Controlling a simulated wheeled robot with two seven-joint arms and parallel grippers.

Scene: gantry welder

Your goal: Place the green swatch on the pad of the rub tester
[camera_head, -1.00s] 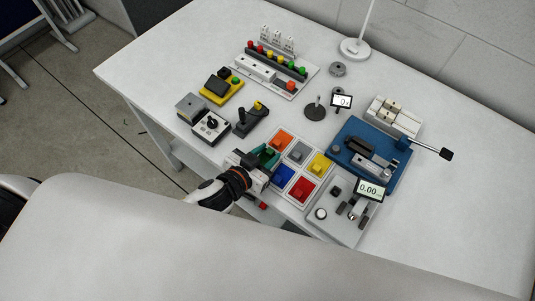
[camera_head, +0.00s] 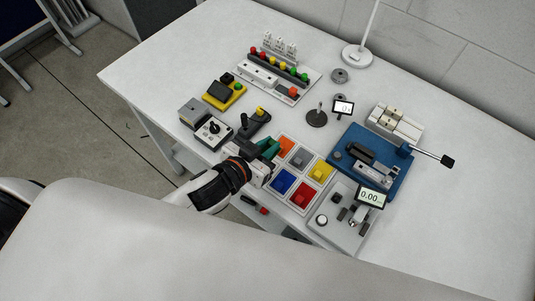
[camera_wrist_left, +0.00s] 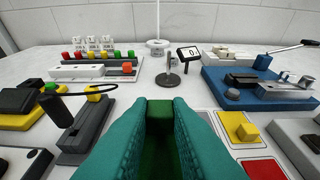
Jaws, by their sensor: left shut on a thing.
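The green swatch (camera_head: 269,148) is in my left gripper (camera_head: 265,154), just beside the orange swatch of the tray. In the left wrist view the green swatch (camera_wrist_left: 160,113) shows between the two teal fingers, which are shut on it. It appears to be held above the tray, with its underside hidden. The blue-based machine with a lever (camera_head: 352,176), at the right of the tray, looks like the rub tester; it also shows in the left wrist view (camera_wrist_left: 232,95). I cannot clearly pick out its pad. My right gripper is not in view.
A grey device with a display (camera_head: 344,222) stands in front of the blue machine. A joystick (camera_head: 255,123) and control boxes stand left. The table's right side is clear.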

